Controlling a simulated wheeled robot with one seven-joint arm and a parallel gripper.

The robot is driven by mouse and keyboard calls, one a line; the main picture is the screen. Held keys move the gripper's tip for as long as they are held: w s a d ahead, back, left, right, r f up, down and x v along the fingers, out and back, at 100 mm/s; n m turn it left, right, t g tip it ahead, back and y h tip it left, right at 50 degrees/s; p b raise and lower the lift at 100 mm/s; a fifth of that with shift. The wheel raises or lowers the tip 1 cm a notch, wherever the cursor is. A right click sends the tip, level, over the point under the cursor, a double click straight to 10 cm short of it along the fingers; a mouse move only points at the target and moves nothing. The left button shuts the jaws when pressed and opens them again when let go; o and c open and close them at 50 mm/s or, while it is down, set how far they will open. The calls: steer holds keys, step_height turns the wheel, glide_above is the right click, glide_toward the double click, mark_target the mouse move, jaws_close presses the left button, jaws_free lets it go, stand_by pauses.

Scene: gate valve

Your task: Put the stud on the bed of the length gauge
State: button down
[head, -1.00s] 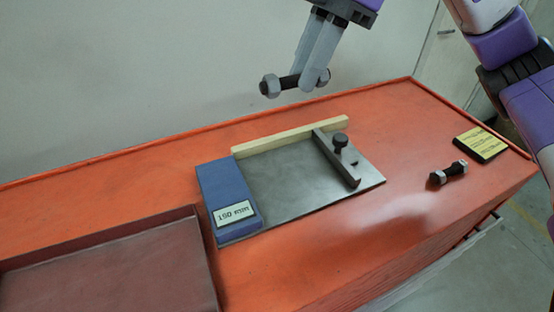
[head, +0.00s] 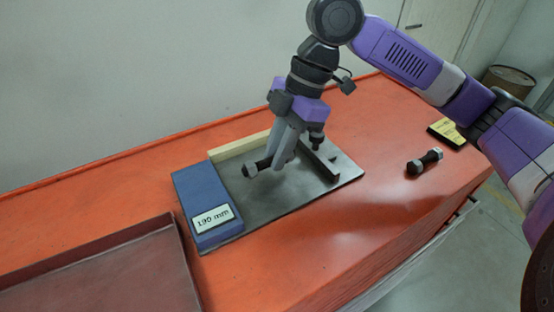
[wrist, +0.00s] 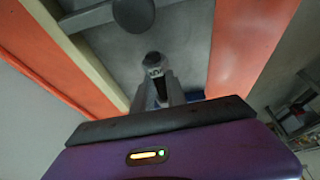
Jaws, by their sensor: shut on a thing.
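My gripper (head: 286,160) is shut on a dark stud (head: 262,164) with a grey nut at its left end. The stud is over the metal bed of the length gauge (head: 268,205), near the pale fence strip (head: 236,148). I cannot tell whether it touches the bed. In the wrist view the stud (wrist: 155,72) is end-on between the fingers, above the grey bed (wrist: 195,40).
A second stud with nuts (head: 425,162) lies on the orange bench (head: 330,235) to the right. A dark red tray (head: 100,265) stands at the front left. The bench between gauge and second stud is clear.

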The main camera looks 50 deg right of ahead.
steer(key=shift+f, duration=1.2)
steer(key=shift+f, duration=0.15)
steer(key=c, duration=1.3)
jaws_free()
steer(key=shift+c, duration=0.2)
steer(key=v, duration=1.2)
steer(key=shift+r, duration=0.2)
